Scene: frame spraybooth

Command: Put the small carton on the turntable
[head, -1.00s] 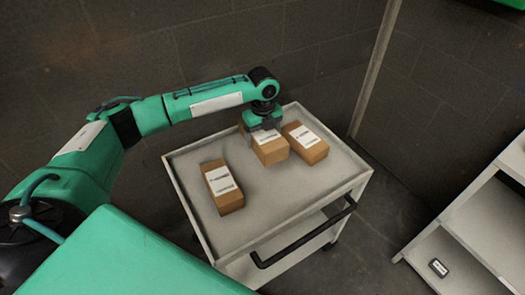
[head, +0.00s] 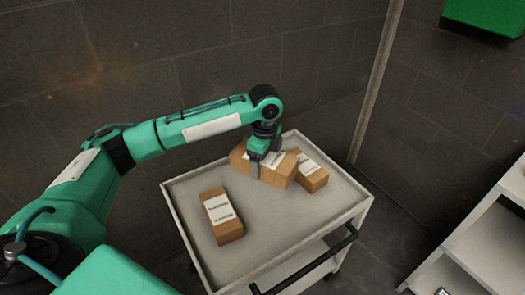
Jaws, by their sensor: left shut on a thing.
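Three brown cartons with white labels show at the grey cart. My left gripper (head: 263,163) comes down from above and is shut on the middle carton (head: 280,178) at the cart's far side. One finger shows against its near face; the other is hidden. Whether this carton touches the cart top, I cannot tell. A second carton (head: 315,178) sits just right of it, its left end partly covered. A third carton (head: 229,229) lies apart, nearer and to the left. Which one is the small carton is not clear. No turntable is in view. My right gripper is not in view.
The cart (head: 285,245) has a raised rim and a black handle (head: 310,262) at its near right side. Its near right top is bare. A white shelf unit (head: 490,235) stands at the right. A dark wall and a pole (head: 378,85) stand behind.

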